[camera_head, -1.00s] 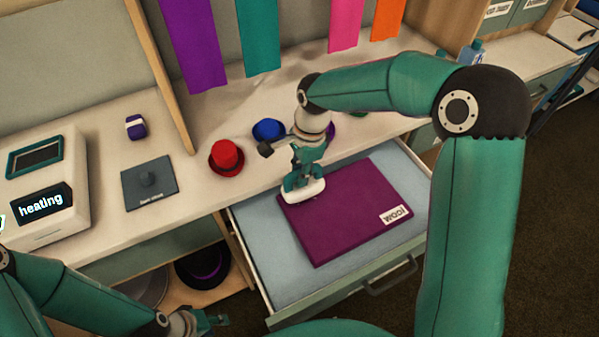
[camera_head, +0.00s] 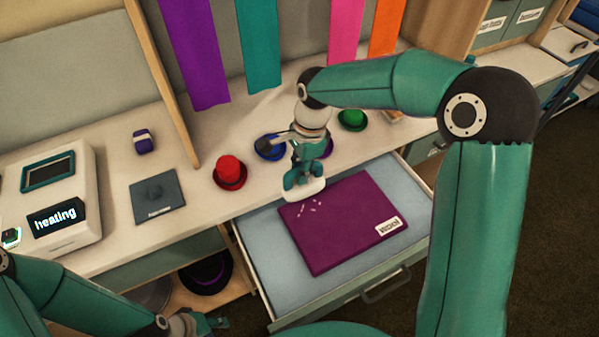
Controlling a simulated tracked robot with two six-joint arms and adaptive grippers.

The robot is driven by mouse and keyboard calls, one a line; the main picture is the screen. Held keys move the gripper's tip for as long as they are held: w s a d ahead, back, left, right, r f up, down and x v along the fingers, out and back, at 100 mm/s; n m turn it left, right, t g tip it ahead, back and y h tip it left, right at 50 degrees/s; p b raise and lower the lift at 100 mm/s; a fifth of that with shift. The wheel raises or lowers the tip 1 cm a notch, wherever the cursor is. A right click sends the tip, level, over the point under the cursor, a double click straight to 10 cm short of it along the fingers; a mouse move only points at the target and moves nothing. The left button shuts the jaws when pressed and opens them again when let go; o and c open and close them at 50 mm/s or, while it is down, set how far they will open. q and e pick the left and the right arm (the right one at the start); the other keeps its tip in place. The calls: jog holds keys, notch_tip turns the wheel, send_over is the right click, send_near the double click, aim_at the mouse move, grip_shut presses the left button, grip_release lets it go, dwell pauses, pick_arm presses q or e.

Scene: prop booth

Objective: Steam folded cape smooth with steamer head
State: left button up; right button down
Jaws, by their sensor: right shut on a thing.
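The folded purple cape (camera_head: 345,235) lies flat in the open drawer, with a white label (camera_head: 389,226) near its right corner. Several small pale marks show on its back left part. My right gripper (camera_head: 303,176) is shut on the white steamer head (camera_head: 304,190). The steamer head is at the cape's back left edge; I cannot tell whether it touches the cloth. My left gripper (camera_head: 217,323) is low at the bottom left, away from the cape, and its jaws are too small to read.
The pulled-out drawer (camera_head: 265,270) has a light blue lining and a front handle. On the counter stand a machine reading "heating" (camera_head: 50,190), a grey pad (camera_head: 157,198), a red hat (camera_head: 230,172) and other small hats. A dark hat (camera_head: 208,272) sits on the shelf below.

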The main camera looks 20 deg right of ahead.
notch_tip(320, 180, up, 8)
jog(key=p, duration=0.5)
jog(key=shift+r+p, duration=0.2)
jog(key=shift+p, duration=0.15)
jog(key=shift+f, duration=0.15)
